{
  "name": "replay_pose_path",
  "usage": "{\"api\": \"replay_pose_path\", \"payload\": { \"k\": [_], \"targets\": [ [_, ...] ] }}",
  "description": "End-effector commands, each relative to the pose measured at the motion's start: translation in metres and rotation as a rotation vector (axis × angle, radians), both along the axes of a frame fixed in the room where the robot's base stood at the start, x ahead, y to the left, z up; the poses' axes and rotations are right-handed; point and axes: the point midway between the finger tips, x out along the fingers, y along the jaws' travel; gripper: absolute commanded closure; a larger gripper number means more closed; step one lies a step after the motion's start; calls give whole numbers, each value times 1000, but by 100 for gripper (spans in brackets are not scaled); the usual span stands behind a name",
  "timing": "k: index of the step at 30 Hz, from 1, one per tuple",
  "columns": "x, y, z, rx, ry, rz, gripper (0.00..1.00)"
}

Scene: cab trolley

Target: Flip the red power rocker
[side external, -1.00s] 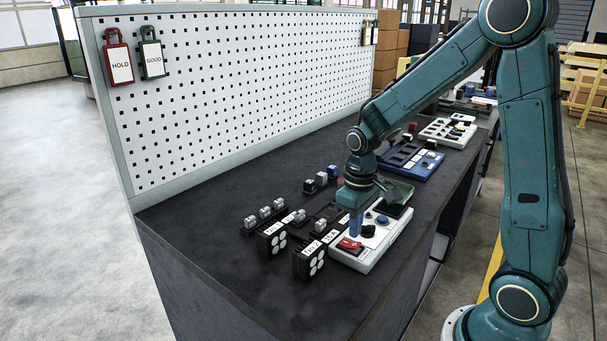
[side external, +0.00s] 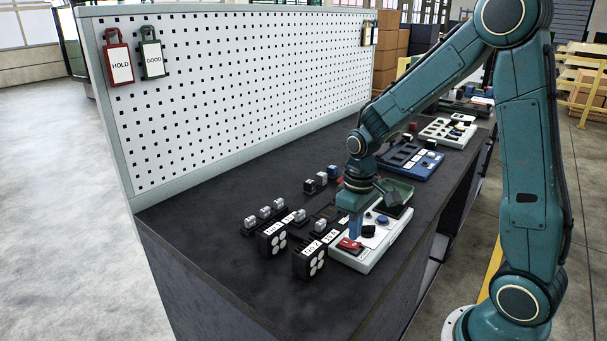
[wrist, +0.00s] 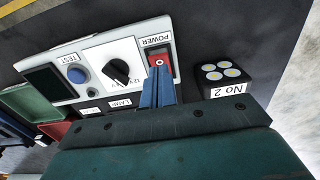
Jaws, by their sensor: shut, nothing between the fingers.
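The red power rocker (wrist: 160,61) sits in a dark frame at the end of the white panel (wrist: 145,30), beside the POWER label. It also shows in the side view (side external: 348,244). My gripper (wrist: 159,70) is shut and empty, pointing down at the rocker. Its blue fingertips (side external: 355,236) overlap the rocker's edge in both views and cover part of it. I cannot tell whether they touch it. A white mark shows on the uncovered part of the rocker.
The panel also carries a black rotary knob (wrist: 117,71) and a blue button (wrist: 78,75). Black lamp block No 2 (wrist: 223,80) stands close beside the panel. A green tray (side external: 399,191) is behind. The dark bench (side external: 235,290) is clear at the front.

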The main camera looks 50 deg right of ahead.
Motion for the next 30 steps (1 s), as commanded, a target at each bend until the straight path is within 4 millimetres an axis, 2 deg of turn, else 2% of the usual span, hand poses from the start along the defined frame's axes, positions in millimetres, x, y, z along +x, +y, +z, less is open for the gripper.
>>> {"api": "replay_pose_path", "payload": {
  "k": [30],
  "targets": [
    [0, 0, -13, 0, 2, 0, 100]
  ]
}}
